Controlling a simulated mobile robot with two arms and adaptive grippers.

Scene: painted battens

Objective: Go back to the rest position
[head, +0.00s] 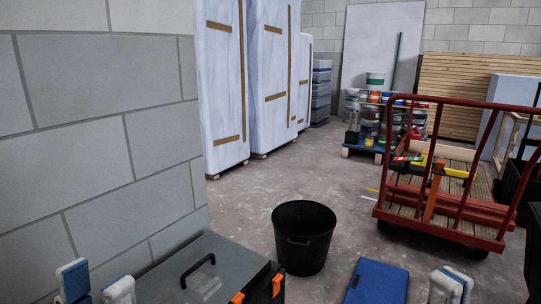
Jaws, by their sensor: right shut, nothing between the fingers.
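My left gripper (96,284) is at the bottom left edge. Its two white fingers with blue pads stand apart, with nothing seen between them. My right gripper (450,286) is at the bottom edge, right of centre. Its white fingertips are together and hold nothing. The rest of both arms is out of view. The task names no object.
A grey toolbox (222,262) with orange latches lies between the grippers, beside a block wall (95,130). A flat blue item (377,283) is left of my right gripper. A black bucket (304,240) and red trolley (440,234) stand beyond. Floor (300,180) behind the bucket is clear.

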